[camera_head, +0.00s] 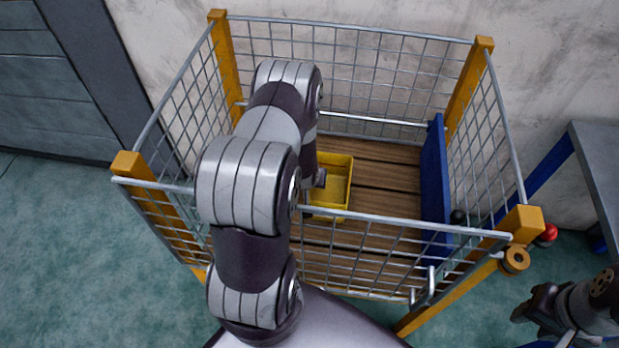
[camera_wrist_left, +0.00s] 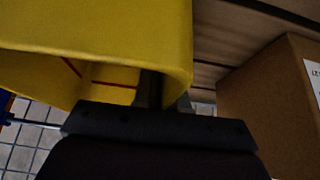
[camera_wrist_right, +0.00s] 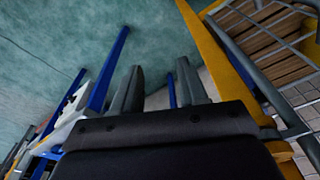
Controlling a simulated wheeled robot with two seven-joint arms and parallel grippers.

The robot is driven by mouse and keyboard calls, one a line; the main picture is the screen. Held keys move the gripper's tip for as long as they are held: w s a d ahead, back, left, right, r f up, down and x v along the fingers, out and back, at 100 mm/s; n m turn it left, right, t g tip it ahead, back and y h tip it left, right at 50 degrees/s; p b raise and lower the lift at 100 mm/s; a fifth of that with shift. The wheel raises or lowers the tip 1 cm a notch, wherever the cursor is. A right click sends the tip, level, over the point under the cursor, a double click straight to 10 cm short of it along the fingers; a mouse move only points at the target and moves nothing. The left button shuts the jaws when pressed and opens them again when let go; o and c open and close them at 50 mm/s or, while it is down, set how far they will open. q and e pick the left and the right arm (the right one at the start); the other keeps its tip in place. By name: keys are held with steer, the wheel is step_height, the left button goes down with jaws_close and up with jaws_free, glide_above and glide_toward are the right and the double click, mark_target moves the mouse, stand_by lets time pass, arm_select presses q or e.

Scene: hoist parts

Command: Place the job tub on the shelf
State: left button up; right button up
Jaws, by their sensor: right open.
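The yellow job tub (camera_head: 338,198) sits inside a wire mesh cage, on its slatted wooden floor. My left arm reaches down into the cage, and my left gripper (camera_head: 320,180) is at the tub's left side, mostly hidden by the arm. In the left wrist view the tub (camera_wrist_left: 100,35) fills the upper left, and my left gripper (camera_wrist_left: 166,92) has its fingers by the tub's wall, one appearing on each side. Whether they press on it is unclear. My right gripper (camera_wrist_right: 158,88) is open and empty outside the cage; it also shows in the head view (camera_head: 530,305).
The mesh cage (camera_head: 370,222) has yellow corner posts. A blue panel (camera_head: 435,185) stands inside its right side. A cardboard box (camera_wrist_left: 270,100) is beside the tub. A grey-topped, blue-legged unit (camera_head: 600,145) is at right; I cannot tell whether it is the shelf. Open floor lies left.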

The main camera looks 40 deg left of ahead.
arm_select(q)
steer(key=o, duration=0.3)
steer(key=shift+r, duration=0.1)
